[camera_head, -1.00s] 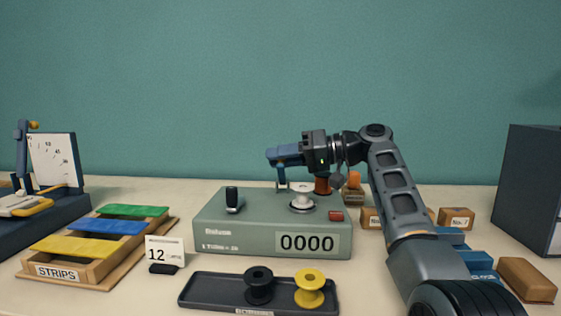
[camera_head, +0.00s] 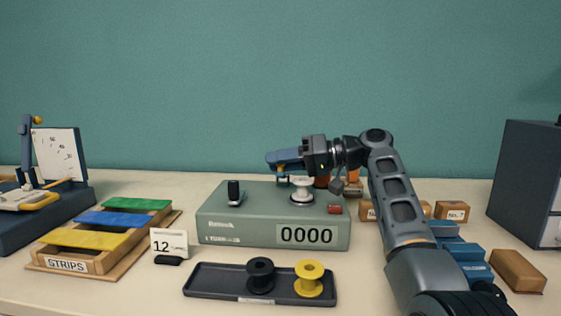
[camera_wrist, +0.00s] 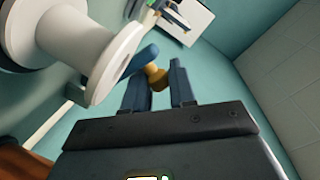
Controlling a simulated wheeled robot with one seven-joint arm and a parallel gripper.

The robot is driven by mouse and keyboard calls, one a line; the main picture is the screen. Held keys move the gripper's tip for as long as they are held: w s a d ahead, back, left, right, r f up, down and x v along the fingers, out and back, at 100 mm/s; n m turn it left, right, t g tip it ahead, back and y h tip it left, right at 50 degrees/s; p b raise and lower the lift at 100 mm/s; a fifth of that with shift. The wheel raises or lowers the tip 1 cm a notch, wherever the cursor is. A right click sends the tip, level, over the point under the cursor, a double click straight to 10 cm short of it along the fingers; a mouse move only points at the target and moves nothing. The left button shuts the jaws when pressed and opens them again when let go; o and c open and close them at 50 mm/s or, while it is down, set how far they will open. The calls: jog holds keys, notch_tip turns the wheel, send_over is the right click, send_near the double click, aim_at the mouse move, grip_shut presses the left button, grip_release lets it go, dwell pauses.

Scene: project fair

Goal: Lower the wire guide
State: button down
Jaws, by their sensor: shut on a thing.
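My gripper (camera_head: 272,160) reaches left over the back of the green winding machine (camera_head: 225,222). In the wrist view its two blue fingers (camera_wrist: 158,88) stand on either side of a yellow knob (camera_wrist: 156,77) joined to a blue arm (camera_wrist: 145,57), which I take as the wire guide; the fingers are shut on it. In the head view only a small part of the guide (camera_head: 282,176) shows below the fingers. A white spool (camera_head: 301,191) stands on the machine just right of the guide. It looms large at upper left in the wrist view (camera_wrist: 75,38).
The machine has a black-handled lever (camera_head: 234,192), a red button (camera_head: 335,209) and a counter reading 0000 (camera_head: 306,235). A dark tray (camera_head: 222,284) with a black and a yellow spool lies in front. Copper-coloured spools (camera_head: 322,181) stand behind, close to my wrist.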

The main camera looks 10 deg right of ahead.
jog(key=shift+s+a+f, duration=0.1)
jog(key=shift+s+f, duration=0.05)
jog(key=shift+f, duration=0.05)
jog(key=c, duration=1)
grip_release()
jog(key=shift+r, duration=0.25)
jog(key=shift+r+p, duration=0.35)
jog(key=r+p, duration=0.3)
jog(key=r, duration=0.1)
jog(key=shift+d, duration=0.2)
jog(key=shift+s+d+r+p, duration=0.9)
jog(key=shift+d+r+p, duration=0.1)
jog(key=shift+d, duration=0.65)
jog(key=shift+s+d+r+p, duration=0.85)
jog(key=shift+d+r, duration=0.15)
jog(key=shift+d, duration=0.7)
jog(key=shift+s+d+r+p, duration=0.9)
jog(key=shift+d+r+p, duration=0.1)
jog(key=shift+d, duration=0.65)
jog(key=shift+c, duration=0.4)
